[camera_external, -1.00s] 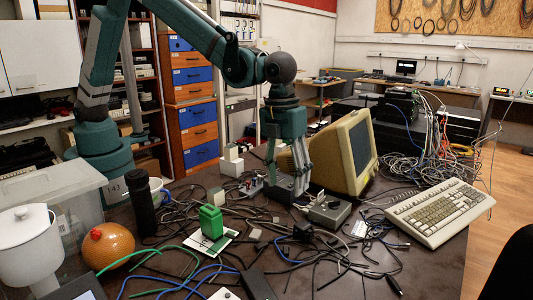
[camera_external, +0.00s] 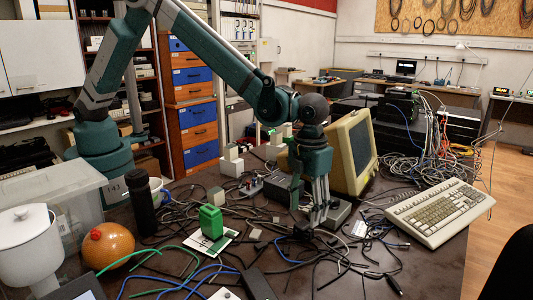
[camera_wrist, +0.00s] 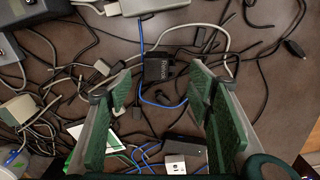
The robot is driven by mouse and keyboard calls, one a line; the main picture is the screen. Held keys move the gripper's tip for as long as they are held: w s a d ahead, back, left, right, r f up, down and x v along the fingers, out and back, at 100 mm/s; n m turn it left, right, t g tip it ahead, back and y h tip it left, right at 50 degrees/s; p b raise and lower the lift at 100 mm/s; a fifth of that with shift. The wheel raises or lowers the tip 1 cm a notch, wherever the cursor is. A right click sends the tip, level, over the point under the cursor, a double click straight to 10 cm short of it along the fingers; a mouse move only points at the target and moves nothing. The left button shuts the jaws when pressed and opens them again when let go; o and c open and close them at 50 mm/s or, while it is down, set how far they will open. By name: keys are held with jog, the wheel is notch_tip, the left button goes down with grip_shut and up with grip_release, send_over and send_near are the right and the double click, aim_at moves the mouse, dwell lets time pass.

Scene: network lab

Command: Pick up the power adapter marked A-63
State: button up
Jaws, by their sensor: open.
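A small black adapter block (camera_wrist: 160,68) lies on the dark table among cables, ahead of and between my finger pads in the wrist view. Pale marking shows on it, too small to read, so I cannot confirm A-63. In the external view a black block (camera_external: 302,231) lies just below my fingertips, partly hidden by them. My gripper (camera_external: 318,222) points down over it; in the wrist view its green-padded fingers (camera_wrist: 165,88) are spread apart with nothing between the pads. A second, larger black box (camera_wrist: 184,147) lies toward the bottom of the wrist view, also at the external view's front edge (camera_external: 259,285).
Loose cables cover most of the table. A green block (camera_external: 211,220) on white paper is left of my gripper. An orange sphere (camera_external: 108,246) is front left.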

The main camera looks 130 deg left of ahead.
aim_at(305, 225)
jog(key=shift+f, duration=1.3)
jog(key=shift+f+b, duration=0.7)
jog(key=shift+f, duration=1.85)
jog(key=shift+c, duration=0.2)
jog(key=c, duration=1)
